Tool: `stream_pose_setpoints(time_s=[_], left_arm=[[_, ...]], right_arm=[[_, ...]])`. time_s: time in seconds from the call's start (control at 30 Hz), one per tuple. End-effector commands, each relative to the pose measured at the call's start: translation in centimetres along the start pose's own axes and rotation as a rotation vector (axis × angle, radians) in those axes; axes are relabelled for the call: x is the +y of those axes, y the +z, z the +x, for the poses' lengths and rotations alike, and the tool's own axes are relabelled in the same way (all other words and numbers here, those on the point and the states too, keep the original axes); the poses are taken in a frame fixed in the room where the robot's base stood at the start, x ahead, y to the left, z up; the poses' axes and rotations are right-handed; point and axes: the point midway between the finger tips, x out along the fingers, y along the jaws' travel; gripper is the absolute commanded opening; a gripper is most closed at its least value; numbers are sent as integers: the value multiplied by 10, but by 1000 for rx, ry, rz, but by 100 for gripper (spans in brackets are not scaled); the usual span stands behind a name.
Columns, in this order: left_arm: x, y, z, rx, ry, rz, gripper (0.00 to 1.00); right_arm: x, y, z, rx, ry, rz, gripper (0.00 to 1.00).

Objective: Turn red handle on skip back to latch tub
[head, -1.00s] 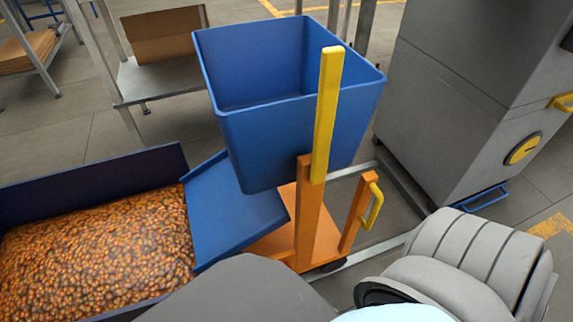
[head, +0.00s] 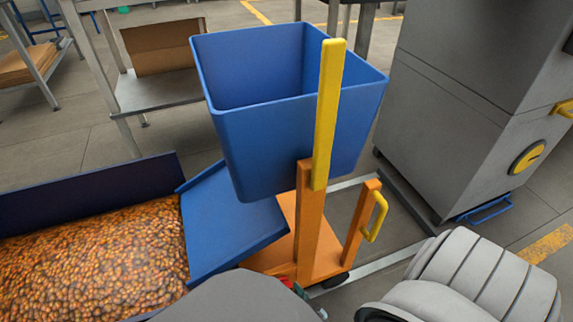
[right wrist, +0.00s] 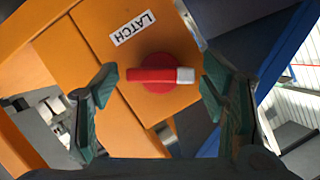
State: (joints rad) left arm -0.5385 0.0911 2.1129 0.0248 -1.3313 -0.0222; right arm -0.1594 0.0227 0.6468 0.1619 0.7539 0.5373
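The red handle (right wrist: 152,76) with a pale tip shows in the right wrist view, on an orange panel (right wrist: 110,55) under a white LATCH label (right wrist: 132,28). It lies level, with its pale tip to the right. My right gripper (right wrist: 158,85) is open, one finger on each side of the handle, apparently not touching it. The blue tub (head: 290,140) is empty and upright on the orange skip (head: 308,225) in the head view. In the head view a small red bit shows low on the skip, partly hidden by my arm. My left gripper is not in view.
A bin of orange-brown pieces (head: 95,250) with a blue chute (head: 225,215) stands left of the skip. A yellow lever (head: 327,115) rises at the tub's near side. A grey cabinet (head: 470,110) stands at the right. A metal table (head: 165,90) is behind.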

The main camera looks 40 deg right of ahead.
Motion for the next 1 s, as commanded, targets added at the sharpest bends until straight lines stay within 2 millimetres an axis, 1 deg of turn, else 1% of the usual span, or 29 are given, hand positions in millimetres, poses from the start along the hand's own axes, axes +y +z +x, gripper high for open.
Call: stream_pose_setpoints(time_s=[0.03, 0.23, 0.33, 0.5, 0.73, 0.77, 0.8, 0.87, 1.0], left_arm=[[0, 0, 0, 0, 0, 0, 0], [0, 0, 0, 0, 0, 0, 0], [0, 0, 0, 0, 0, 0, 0], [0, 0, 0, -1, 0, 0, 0], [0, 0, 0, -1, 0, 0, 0], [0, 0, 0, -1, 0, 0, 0], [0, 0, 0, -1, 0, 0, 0], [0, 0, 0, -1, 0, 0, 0], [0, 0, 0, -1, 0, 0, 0]], right_arm=[[0, 0, 0, 0, 0, 0, 54], [0, 0, 0, 0, 0, 0, 22], [1, 0, 0, 1, -7, 16, 22], [1, 0, 0, -1, -48, 112, 22], [1, 1, 0, -1, -49, 117, 22], [1, 1, 0, -1, -49, 117, 55], [1, 1, 0, -1, -49, 116, 61], [1, 1, 0, -1, -49, 116, 70], [0, 0, 0, -1, -49, 116, 70]])
